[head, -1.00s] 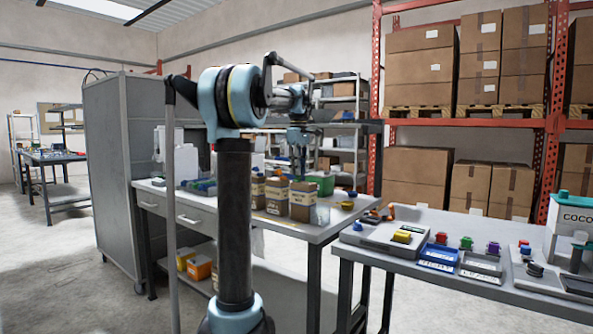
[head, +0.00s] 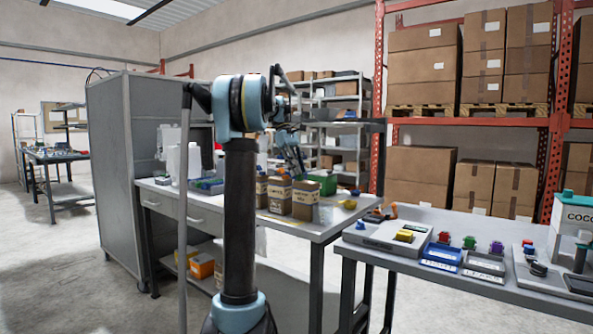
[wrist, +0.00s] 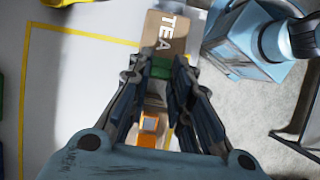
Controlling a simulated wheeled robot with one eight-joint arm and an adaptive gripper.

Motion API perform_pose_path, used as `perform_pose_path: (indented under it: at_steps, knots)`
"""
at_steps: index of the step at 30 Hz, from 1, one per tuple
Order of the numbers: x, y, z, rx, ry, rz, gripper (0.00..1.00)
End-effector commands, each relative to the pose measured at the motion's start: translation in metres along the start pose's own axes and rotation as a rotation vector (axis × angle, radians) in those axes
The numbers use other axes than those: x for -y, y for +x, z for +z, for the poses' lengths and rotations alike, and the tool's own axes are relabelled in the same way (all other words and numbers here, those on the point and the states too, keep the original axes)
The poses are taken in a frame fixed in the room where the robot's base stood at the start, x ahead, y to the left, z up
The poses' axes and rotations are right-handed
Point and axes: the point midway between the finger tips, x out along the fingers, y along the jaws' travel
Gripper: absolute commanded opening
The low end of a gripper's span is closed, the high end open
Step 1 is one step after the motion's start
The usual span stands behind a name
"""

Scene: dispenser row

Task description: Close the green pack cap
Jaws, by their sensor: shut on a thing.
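My gripper (wrist: 162,72) is shut on a green cap (wrist: 161,68), which shows between the fingertips in the wrist view. A brown pack lettered TEA (wrist: 167,37) lies just beyond the fingertips, touching or very near the green cap. The fingers hide the cap's sides, and I cannot tell how far it is closed. In the head view my gripper (head: 301,168) is tilted down over the row of brown packs (head: 305,202); the green cap cannot be made out there.
A green bin (head: 322,180) stands behind the packs. A yellow item (head: 348,204) lies to their right on the grey table (head: 318,231). A second table (head: 480,277) with trays and coloured caps stands at the right. Yellow tape (wrist: 22,95) marks the surface by the packs.

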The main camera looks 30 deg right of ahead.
Motion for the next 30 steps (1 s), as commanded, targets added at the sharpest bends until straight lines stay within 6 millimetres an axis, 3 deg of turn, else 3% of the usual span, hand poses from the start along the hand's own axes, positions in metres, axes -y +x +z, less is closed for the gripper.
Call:
perform_pose_path:
  at_steps: [20,21,23,30]
  knots:
    - [0.0000,0.0012,-0.0027,0.073,0.000,0.000,0.00]
    - [0.0000,0.0012,-0.0027,0.073,0.000,0.000,0.28]
    - [0.0000,0.0012,-0.0027,0.073,0.000,0.000,0.40]
    - [0.0000,0.0013,-0.0026,0.073,0.000,-0.001,0.40]
